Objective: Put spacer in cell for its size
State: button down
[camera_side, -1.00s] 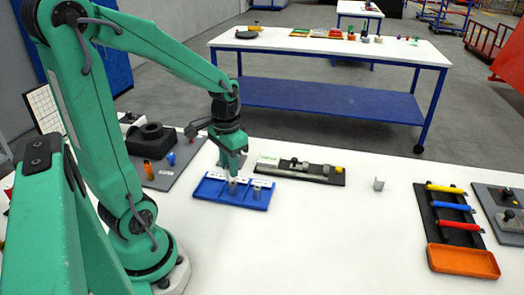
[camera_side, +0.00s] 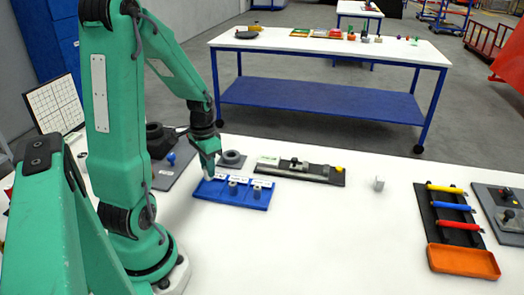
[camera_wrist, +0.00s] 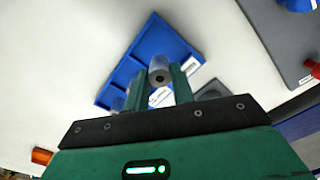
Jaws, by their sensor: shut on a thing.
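My gripper (camera_side: 209,174) is shut on a grey cylindrical spacer with a dark hole in its end; the held spacer (camera_wrist: 158,72) shows between the fingers in the wrist view. In the side view the gripper is tilted and low over the left end of the blue tray (camera_side: 225,202), which has labelled cells. One grey spacer (camera_side: 233,187) stands in the middle cell and another (camera_side: 256,191) in the right cell. The blue tray (camera_wrist: 173,40) lies beneath the held spacer in the wrist view. Whether the held spacer touches the tray cannot be told.
A rack of coloured bars (camera_side: 450,210) and an orange bin (camera_side: 463,262) are far right.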

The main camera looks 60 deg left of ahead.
jog(key=shift+a+f, duration=0.1)
jog(key=shift+f, duration=0.05)
jog(key=shift+f, duration=1.9)
jog(key=shift+f, duration=0.15)
jog(key=c, duration=1.2)
grip_release()
jog(key=shift+r, duration=6.2)
